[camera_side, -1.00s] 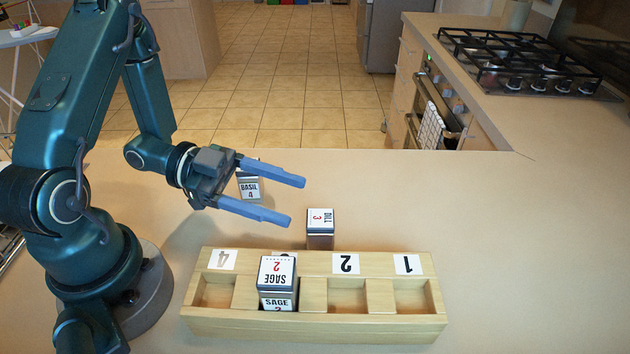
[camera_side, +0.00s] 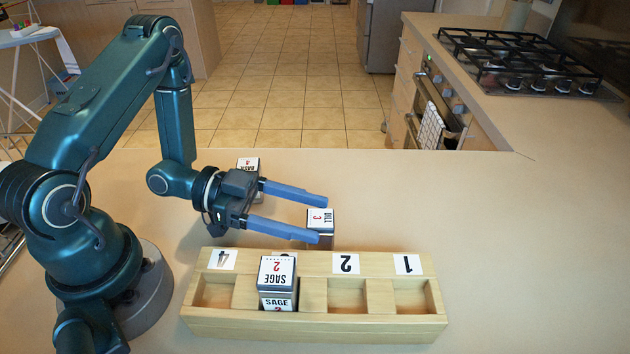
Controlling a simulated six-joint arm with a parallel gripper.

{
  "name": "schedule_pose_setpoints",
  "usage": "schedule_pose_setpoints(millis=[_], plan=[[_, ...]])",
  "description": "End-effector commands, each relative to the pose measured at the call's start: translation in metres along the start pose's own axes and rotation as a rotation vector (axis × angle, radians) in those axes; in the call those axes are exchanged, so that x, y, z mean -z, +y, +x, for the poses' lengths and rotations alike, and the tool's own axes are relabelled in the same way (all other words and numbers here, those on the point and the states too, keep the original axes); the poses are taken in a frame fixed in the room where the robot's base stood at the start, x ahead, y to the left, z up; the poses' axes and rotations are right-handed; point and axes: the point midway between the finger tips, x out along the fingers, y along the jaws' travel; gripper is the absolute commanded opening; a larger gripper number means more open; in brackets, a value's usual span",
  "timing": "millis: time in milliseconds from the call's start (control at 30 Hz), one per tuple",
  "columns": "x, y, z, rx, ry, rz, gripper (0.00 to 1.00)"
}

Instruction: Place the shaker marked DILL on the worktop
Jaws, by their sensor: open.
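The DILL shaker (camera_side: 321,216), with a white top and a red 3, stands upright just behind the wooden rack. It appears to be on the worktop (camera_side: 480,240); the rack's back edge meets its lower end in the picture. My gripper (camera_side: 321,219) is open and empty, its two blue fingers pointing right. The far fingertip shows at the back edge of the shaker's top. The near fingertip covers part of its lower left front. I cannot tell whether either finger touches it.
The rack (camera_side: 315,328) has slots labelled 4, 2 and 1, which look empty. A SAGE shaker (camera_side: 277,270) sits in the slot between 4 and 2. A BASIL shaker (camera_side: 248,164) stands behind my gripper, partly hidden. The worktop to the right is clear.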

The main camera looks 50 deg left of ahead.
Motion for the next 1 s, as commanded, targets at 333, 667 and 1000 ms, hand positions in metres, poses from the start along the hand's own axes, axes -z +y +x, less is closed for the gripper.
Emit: schedule_pose_setpoints(millis=[333, 667, 1000], plan=[[0.0, 0.0, 0.0009, 0.0, 0.0, 0.0, 0.42], [0.0002, -0.0001, 0.0008, 0.0, 0.0, 0.0, 0.0], [0.0095, -0.0004, -0.0005, 0.0, 0.001, 0.004, 0.0]])
